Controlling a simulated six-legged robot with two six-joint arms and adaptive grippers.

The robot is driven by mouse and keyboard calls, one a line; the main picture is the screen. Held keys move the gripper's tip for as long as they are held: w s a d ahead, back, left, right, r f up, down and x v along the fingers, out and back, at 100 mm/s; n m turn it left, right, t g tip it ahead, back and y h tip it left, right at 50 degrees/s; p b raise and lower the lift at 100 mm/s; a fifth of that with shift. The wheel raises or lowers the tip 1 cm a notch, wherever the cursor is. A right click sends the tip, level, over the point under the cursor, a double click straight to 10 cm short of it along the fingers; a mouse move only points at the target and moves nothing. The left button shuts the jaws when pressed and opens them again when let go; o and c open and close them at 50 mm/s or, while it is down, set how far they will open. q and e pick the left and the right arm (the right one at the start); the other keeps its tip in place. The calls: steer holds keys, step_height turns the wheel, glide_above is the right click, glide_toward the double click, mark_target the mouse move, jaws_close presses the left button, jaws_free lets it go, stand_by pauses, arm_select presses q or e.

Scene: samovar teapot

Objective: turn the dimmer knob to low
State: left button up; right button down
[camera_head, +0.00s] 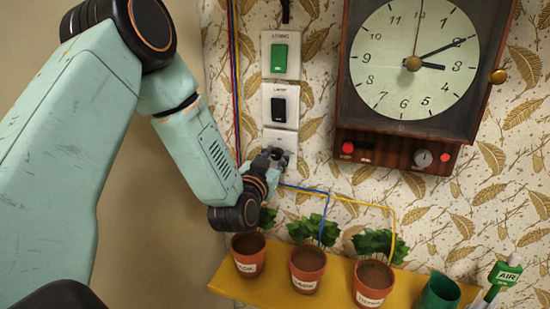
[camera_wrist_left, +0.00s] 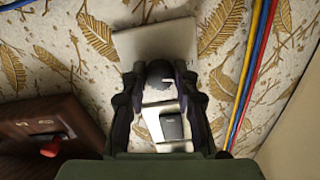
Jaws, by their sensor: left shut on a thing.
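The dimmer knob (camera_wrist_left: 160,70) is dark and round with a short white mark, seen in the left wrist view on a pale wall plate (camera_wrist_left: 158,40). In the head view this plate (camera_head: 281,137) is the lowest of three in a column, and the knob is mostly hidden by my gripper. My left gripper (camera_head: 273,157) reaches the plate from the lower left. In the left wrist view its two fingers (camera_wrist_left: 160,78) are shut on the knob, one on each side. My right gripper is not in view.
Above are a black switch (camera_head: 278,110) and a green switch (camera_head: 280,57). A wooden clock (camera_head: 425,135) hangs to the right. Below, a yellow shelf (camera_head: 270,291) bears potted plants (camera_head: 308,268) and a green cup (camera_head: 440,292). Coloured wires (camera_head: 345,198) run along the wall.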

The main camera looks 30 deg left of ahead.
arm_select(q)
jaws_close()
steer(key=shift+n+b, duration=0.3)
steer(key=shift+n, duration=0.8)
steer(key=shift+f, duration=0.1)
steer(key=o, duration=0.8)
jaws_free()
steer(key=shift+c, duration=0.2)
steer(key=shift+s, duration=0.1)
steer(key=v, duration=0.7)
steer(key=shift+s, duration=0.2)
